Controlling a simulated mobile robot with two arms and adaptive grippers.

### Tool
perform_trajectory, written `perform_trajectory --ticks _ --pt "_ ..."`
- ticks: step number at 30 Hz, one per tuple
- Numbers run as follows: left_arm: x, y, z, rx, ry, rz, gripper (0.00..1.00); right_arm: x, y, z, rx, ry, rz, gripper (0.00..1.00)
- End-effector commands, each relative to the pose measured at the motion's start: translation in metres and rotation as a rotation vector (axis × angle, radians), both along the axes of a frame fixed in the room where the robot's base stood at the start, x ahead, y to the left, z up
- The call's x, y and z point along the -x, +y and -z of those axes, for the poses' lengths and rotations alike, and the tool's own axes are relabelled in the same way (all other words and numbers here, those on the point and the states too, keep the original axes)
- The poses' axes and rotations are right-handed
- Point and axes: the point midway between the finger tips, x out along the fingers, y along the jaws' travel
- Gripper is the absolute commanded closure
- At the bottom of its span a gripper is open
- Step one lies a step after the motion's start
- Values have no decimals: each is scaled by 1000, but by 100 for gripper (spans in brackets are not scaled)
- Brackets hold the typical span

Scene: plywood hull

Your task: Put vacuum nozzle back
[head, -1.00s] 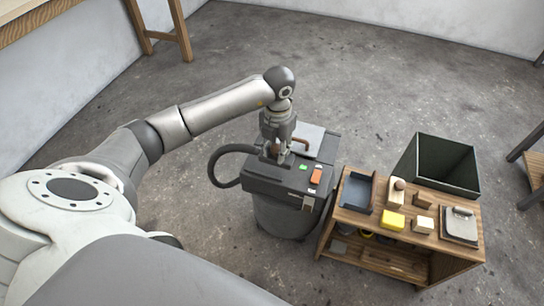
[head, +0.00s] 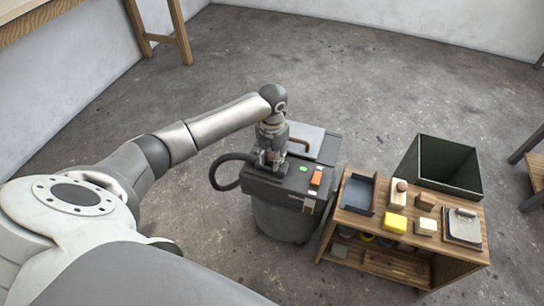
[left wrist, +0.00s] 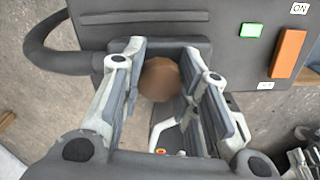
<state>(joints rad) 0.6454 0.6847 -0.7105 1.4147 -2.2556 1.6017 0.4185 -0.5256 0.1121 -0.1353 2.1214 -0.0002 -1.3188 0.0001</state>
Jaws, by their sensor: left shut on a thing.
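The vacuum (head: 285,215) is a dark grey canister with a flat top, standing on the floor beside the wooden shelf. Its black hose (head: 216,175) loops out on the left. My left gripper (head: 267,163) is at the front left of the vacuum's top. In the left wrist view my left gripper (left wrist: 163,85) has its fingers on either side of a round brown end (left wrist: 160,78), which looks like the held part of the nozzle. The nozzle's lower part and its contact with the vacuum are hidden. My right gripper is out of view.
A green button (head: 303,169) and an orange switch (head: 316,178) sit on the vacuum's top. The wooden shelf (head: 405,255) to the right carries a tray (head: 358,193), a yellow block (head: 396,222) and small items. A dark bin (head: 440,175) stands behind it.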

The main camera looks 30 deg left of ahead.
Motion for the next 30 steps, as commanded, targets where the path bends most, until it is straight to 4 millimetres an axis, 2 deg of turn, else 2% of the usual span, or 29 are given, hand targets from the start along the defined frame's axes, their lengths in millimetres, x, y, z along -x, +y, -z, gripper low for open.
perform_trajectory --ticks 2,3,8,20,23,30 --pt "0 0 1 0 0 0 90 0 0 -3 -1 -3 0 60" --pt "0 0 1 0 0 0 68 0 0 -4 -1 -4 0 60" --pt "0 0 1 0 0 -1 49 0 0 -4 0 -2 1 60" --pt "0 0 -2 0 0 0 49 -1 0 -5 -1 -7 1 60" --pt "-1 1 -16 -1 -2 0 49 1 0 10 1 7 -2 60" --pt "-1 0 -69 0 -4 1 49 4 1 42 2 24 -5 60"
